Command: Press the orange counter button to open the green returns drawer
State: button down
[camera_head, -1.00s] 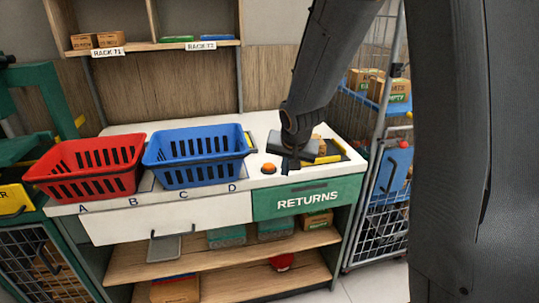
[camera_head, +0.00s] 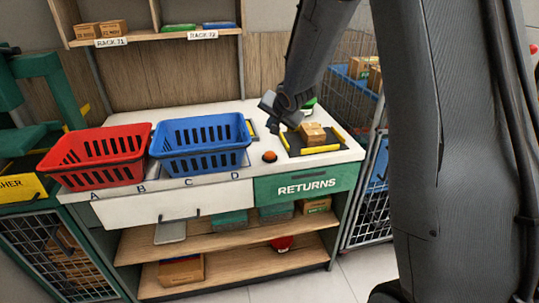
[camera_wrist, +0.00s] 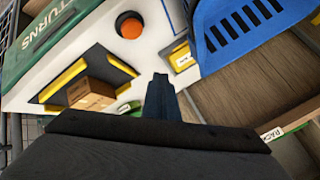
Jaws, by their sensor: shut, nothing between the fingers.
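The orange button (camera_head: 269,157) sits on the white counter top, just above the left part of the green returns drawer (camera_head: 335,181). The drawer front looks flush with the counter, so it appears closed. The button also shows in the wrist view (camera_wrist: 130,27), near the top, with the green drawer front (camera_wrist: 45,40) at upper left. My gripper (camera_head: 272,126) is shut and empty, above the counter and behind the button, apart from it. In the wrist view its closed fingers (camera_wrist: 161,84) point toward the counter, below and right of the button.
A blue basket (camera_head: 203,160) stands left of the button, with a red basket (camera_head: 95,172) beyond it. A cardboard box (camera_head: 312,134) lies on a dark, yellow-edged tray (camera_head: 335,149) right of the button. A wire cage cart (camera_head: 368,215) stands at the right.

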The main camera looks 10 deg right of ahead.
jog(key=b, duration=0.7)
send_over(271, 155)
jog(key=shift+s+f, duration=0.1)
jog(key=shift+f, duration=2.75)
jog(key=shift+f+b, duration=1.1)
jog(key=shift+f, duration=0.25)
jog(key=shift+f, duration=0.1)
jog(key=shift+f, duration=0.3)
